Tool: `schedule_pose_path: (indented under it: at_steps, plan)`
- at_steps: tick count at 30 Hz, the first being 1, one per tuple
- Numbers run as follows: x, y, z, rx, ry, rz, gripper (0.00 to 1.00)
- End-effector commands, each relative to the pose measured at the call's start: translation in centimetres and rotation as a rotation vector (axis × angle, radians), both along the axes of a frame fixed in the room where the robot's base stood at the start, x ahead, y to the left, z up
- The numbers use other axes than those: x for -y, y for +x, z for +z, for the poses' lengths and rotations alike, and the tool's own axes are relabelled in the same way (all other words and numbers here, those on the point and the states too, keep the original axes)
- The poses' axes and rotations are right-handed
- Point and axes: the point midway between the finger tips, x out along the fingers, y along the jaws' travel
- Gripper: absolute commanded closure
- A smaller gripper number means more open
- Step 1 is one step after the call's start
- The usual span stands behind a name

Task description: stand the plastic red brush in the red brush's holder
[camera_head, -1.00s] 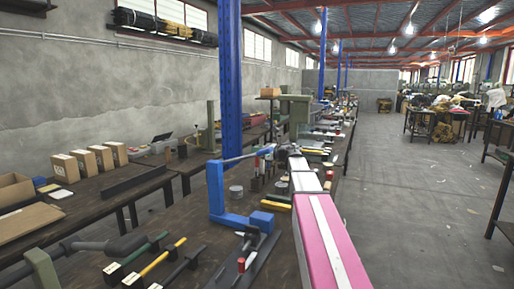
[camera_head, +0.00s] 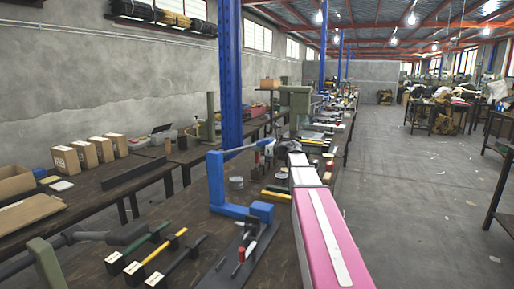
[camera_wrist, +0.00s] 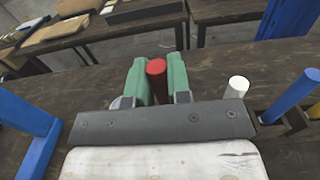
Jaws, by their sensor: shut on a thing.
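The red brush shows in the wrist view as a red round handle (camera_wrist: 157,70) between the two green fingers of my gripper (camera_wrist: 158,85). My gripper is shut on it. The brush's lower part is hidden behind the gripper body. In the head view my gripper (camera_head: 269,153) is small, beyond the blue press on the bench. A small dark holder (camera_wrist: 297,120) with a blue handle (camera_wrist: 291,96) stands right of my gripper in the wrist view, and a white handle (camera_wrist: 237,87) is beside it. I cannot tell which holder is the red brush's.
A blue C-shaped press (camera_head: 217,182) stands on the dark bench, left of my arm. A red-handled tool (camera_head: 241,254) and several bar-shaped tools lie nearer. A grey tin (camera_head: 236,183) is close to the press. Open floor (camera_head: 400,220) lies right of the bench.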

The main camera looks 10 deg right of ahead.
Motion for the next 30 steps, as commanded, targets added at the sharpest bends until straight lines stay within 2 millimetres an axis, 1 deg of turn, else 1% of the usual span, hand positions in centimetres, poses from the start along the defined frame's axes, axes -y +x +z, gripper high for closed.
schedule_pose_path:
  at_steps: [30]
  plan:
    - [0.0,0.0,-1.7,0.0,0.0,0.0,1.0]
